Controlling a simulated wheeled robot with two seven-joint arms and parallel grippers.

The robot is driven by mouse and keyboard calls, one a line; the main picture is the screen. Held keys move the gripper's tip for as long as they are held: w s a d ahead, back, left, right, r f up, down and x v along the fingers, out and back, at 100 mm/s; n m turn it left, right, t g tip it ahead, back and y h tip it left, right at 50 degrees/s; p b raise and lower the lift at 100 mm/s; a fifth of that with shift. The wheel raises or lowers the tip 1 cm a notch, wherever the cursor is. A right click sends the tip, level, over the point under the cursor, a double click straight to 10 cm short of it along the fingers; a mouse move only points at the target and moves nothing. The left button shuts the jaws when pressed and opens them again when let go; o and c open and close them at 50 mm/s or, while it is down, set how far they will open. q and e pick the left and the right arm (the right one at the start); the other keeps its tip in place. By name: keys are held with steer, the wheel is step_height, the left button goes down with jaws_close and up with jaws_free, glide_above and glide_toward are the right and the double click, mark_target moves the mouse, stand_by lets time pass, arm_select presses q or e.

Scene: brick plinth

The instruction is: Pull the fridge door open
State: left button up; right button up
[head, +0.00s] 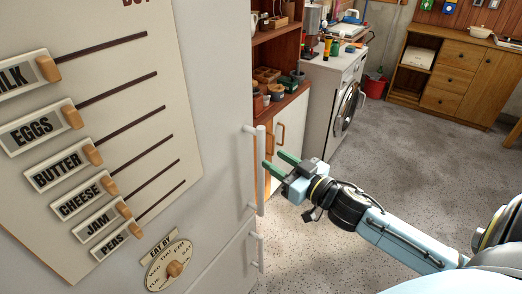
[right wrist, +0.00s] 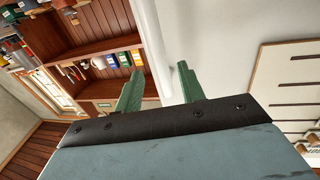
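The fridge door (head: 215,120) is pale and flat, fills the left of the head view and looks shut. Its handle (head: 261,190) is a white upright bar on the door's right edge. My right gripper (head: 275,160) has green fingers, spread apart and empty, close to the handle bar. In the right wrist view, the handle (right wrist: 150,45) appears between the two open fingers (right wrist: 157,80); whether it lies inside the grip or just beyond the tips is unclear. My left gripper is not in view.
A lower fridge door (head: 225,265) has its own short handle (head: 258,250). A food board (head: 120,130) is on the door. Wooden shelves (head: 275,110) and a white washing machine (head: 330,95) stand behind. The grey floor (head: 410,140) at right is open.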

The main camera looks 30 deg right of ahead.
mark_target(264, 152)
steer(key=w, duration=0.3)
steer(key=w+a, duration=0.1)
steer(key=w, duration=0.2)
steer(key=shift+w+a, duration=0.15)
steer(key=shift+w, duration=0.05)
jaws_close()
